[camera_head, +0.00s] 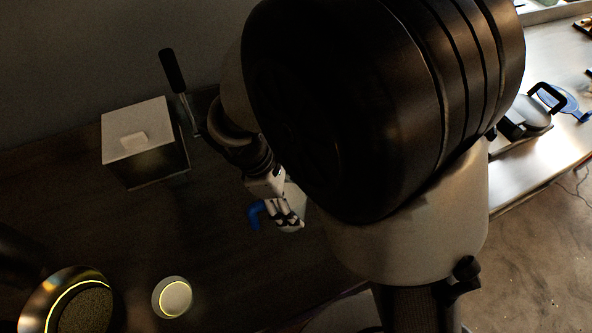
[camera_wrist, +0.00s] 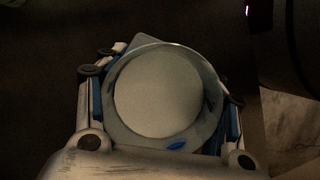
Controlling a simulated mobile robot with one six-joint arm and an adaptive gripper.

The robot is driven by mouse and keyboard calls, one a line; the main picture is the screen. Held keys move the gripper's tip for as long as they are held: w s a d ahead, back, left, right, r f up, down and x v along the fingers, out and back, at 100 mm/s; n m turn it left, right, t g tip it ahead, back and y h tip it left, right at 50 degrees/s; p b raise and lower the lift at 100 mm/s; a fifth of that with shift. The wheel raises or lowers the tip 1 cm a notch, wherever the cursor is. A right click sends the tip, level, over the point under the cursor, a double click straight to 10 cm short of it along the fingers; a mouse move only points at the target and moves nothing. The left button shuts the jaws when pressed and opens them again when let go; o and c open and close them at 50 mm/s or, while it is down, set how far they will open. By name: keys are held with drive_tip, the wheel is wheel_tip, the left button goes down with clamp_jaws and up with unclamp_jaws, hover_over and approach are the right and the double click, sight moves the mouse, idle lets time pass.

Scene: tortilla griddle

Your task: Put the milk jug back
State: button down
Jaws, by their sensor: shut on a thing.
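The milk jug (camera_wrist: 203,68) is seen from above in the wrist view, a round clear-rimmed vessel with pale milk (camera_wrist: 158,92) inside. My gripper (camera_wrist: 160,105) has its fingers on both sides of the jug and is shut on it. In the head view my gripper (camera_head: 284,212) is over the dark counter, with a pale part of the jug (camera_head: 296,198) beside the fingers. A blue piece (camera_head: 256,214), perhaps the jug's handle, shows to their left. My arm hides much of the head view, and I cannot tell whether the jug touches the counter.
A pale-topped box (camera_head: 137,130) with a black-handled lever (camera_head: 173,72) stands at the back left. A small round pale thing with a glowing ring (camera_head: 172,297) and a larger round one (camera_head: 80,308) are at front left. A tortilla press (camera_head: 530,115) sits on the right-hand counter.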

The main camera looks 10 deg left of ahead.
drive_tip(key=shift+f+b, duration=0.6)
drive_tip(key=shift+f, duration=1.25)
drive_tip(key=shift+f, duration=0.1)
drive_tip(key=shift+c, duration=2.2)
unclamp_jaws()
drive_tip(key=shift+f, duration=0.1)
drive_tip(key=p+v, duration=0.4)
drive_tip(key=v, duration=0.8)
drive_tip(key=shift+p, duration=0.3)
